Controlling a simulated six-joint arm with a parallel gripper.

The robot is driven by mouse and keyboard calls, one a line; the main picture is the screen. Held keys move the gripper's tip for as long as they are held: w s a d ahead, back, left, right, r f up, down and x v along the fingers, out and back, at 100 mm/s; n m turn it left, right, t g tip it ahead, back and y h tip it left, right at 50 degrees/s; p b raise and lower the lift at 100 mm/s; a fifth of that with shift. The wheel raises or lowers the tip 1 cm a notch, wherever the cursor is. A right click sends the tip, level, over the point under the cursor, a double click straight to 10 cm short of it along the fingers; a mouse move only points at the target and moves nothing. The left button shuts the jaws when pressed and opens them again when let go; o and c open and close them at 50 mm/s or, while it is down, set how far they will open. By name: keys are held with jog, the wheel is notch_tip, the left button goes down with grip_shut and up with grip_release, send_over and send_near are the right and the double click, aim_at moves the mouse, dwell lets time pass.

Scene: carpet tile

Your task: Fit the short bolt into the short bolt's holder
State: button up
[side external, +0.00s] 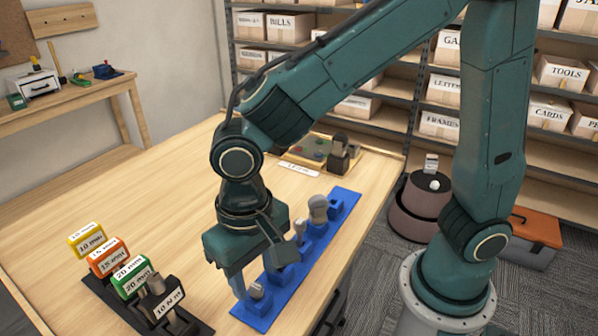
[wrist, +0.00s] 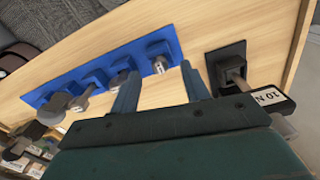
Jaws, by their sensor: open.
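A blue strip (side external: 268,321) on the wooden table carries a row of blue holders. The nearest holder (side external: 262,307) has a short grey metal piece (side external: 257,290) standing in it, which looks like the short bolt. In the wrist view this piece (wrist: 159,65) shows at that holder (wrist: 158,47), just beyond the gap between my fingertips. My gripper (side external: 246,282) points down over this end of the strip. Its fingers (wrist: 158,80) are apart with nothing clearly held between them. I cannot tell how deep the piece sits.
Larger grey pieces (side external: 318,209) stand in holders farther along the strip. Yellow, orange and green size blocks (side external: 131,277) and a black 10 Nm piece (side external: 163,297) stand on a dark base at left. A tray (side external: 312,150) lies at the back. The table's left middle is clear.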

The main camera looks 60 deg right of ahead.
aim_at(257, 287)
notch_tip(257, 287, up, 11)
jog(key=shift+r, duration=0.15)
dwell(0.4)
dwell(0.4)
